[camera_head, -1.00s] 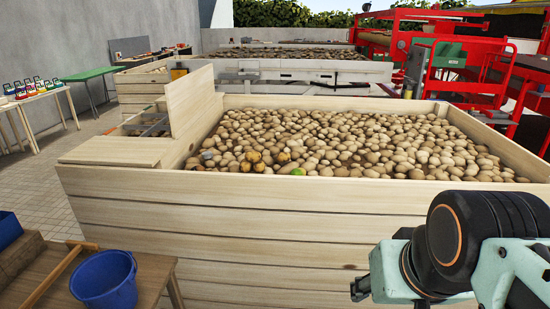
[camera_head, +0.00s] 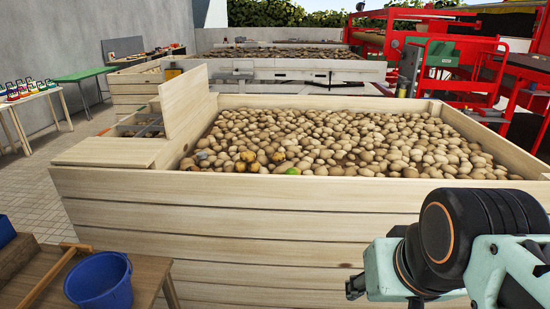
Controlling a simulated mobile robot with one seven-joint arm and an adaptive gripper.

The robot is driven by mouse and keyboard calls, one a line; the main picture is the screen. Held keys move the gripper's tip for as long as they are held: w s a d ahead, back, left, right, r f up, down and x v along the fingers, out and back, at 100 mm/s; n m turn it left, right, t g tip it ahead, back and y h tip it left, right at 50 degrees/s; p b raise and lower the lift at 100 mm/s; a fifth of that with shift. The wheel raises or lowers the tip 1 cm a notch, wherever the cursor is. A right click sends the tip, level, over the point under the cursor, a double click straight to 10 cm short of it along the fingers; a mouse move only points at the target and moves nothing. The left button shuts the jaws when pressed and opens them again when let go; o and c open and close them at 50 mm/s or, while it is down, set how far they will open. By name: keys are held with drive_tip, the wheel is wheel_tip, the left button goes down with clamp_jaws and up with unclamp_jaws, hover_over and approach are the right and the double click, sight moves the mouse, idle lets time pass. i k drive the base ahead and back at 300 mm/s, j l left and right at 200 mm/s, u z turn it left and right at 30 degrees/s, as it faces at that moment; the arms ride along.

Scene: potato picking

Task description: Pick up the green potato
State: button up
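The green potato (camera_head: 292,171) lies at the near edge of the potato heap, just behind the front wall of the big wooden crate (camera_head: 230,220). The crate's front wall hides its lower part. Brown potatoes (camera_head: 340,140) surround it, with a few orange-yellow ones (camera_head: 248,157) to its left. My arm shows at the lower right, outside the crate and in front of its front wall. A small dark part at the arm's left end, perhaps part of my gripper (camera_head: 355,287), shows low beside the wall, well right of and below the green potato. Its fingers cannot be made out.
A side compartment with an upright wooden board (camera_head: 184,103) adjoins the crate at left. A blue bucket (camera_head: 100,282) stands on a wooden table (camera_head: 150,275) at lower left. Red machinery (camera_head: 455,65) stands at the back right. The space above the potatoes is clear.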

sight(291, 171)
drive_tip(key=u, duration=1.8)
drive_tip(key=z, duration=1.55)
drive_tip(key=i+l, duration=0.1)
drive_tip(key=i, duration=0.25)
drive_tip(key=i+l+u, duration=0.15)
drive_tip(key=i, duration=0.2)
drive_tip(key=i+l+u, duration=0.35)
drive_tip(key=i+l, duration=0.2)
drive_tip(key=i, duration=0.15)
